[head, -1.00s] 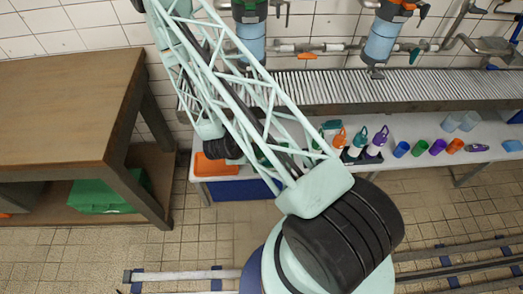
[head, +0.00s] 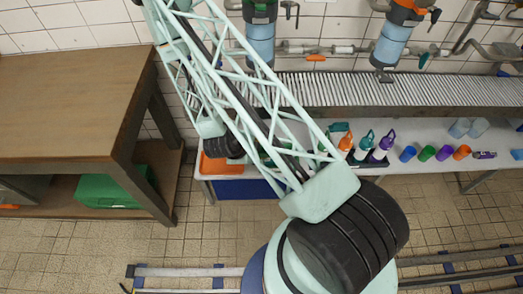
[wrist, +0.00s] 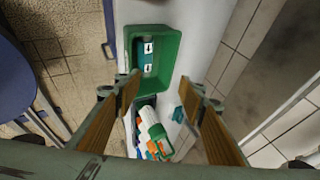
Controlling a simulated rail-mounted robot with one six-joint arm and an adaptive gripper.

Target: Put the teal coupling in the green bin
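In the wrist view the green bin (wrist: 174,54) is beyond my fingertips. Inside it lies a blue-teal piece with white arrow labels (wrist: 147,57). A small teal piece (wrist: 180,114), which looks like the teal coupling, lies on the white bench near my right fingertip. In the head view a teal piece (head: 340,127) shows behind the bottles. My gripper (wrist: 158,95) is open, its wood-coloured fingers wide apart with nothing held between them. In the head view my arm hides the gripper and most of the green bin.
A dark tray of capped bottles (wrist: 153,131) is below and between my fingers. Several coloured cups (head: 426,153) stand right on the bench. An orange bin (head: 215,166) is at its left end. The roller conveyor (head: 430,92) runs behind. A wooden table (head: 70,100) is at left.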

